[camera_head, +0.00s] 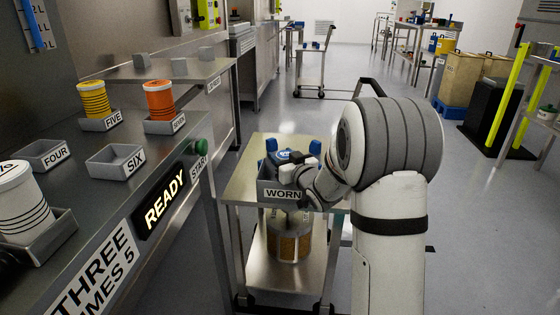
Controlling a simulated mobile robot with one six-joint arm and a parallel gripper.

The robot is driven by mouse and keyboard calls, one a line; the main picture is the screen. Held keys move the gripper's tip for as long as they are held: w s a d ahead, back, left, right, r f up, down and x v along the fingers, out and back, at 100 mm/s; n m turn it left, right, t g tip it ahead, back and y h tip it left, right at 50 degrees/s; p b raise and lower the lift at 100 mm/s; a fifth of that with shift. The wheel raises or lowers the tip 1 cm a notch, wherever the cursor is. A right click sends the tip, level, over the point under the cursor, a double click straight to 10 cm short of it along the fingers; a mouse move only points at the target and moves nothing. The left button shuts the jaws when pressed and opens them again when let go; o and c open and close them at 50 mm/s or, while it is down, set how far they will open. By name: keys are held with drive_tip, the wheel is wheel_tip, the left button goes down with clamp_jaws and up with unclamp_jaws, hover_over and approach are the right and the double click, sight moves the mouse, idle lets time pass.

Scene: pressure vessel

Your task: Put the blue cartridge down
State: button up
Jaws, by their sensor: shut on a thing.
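The blue cartridge (287,156) is small and partly hidden in the head view, at the grey bin labelled WORN (276,194) on a metal cart. My gripper (297,168) reaches in from the right and is shut on the cartridge, over the bin. My wrist and fingers hide part of the cartridge and the bin's right side. I cannot tell whether the cartridge touches the bin floor.
The cart top (241,186) is bare at its left, and a banded drum (289,243) stands on its lower shelf. At left, a bench holds empty trays FOUR (46,155) and SIX (116,161), a yellow cartridge (94,99) and an orange cartridge (160,100).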

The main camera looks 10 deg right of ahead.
drive_tip(key=shift+r, duration=0.15)
drive_tip(key=shift+s+f+b, duration=0.1)
drive_tip(key=shift+f+b, duration=0.55)
drive_tip(key=shift+f, duration=0.05)
drive_tip(key=o, duration=1.2)
drive_tip(key=shift+f, duration=0.25)
drive_tip(key=shift+r+p, duration=0.6)
drive_tip(key=shift+p, duration=0.1)
drive_tip(key=v, duration=0.4)
drive_tip(key=p+v, duration=0.1)
drive_tip(key=v, duration=0.3)
drive_tip(key=p+v, duration=0.1)
drive_tip(key=v, duration=0.3)
drive_tip(key=shift+r, duration=0.3)
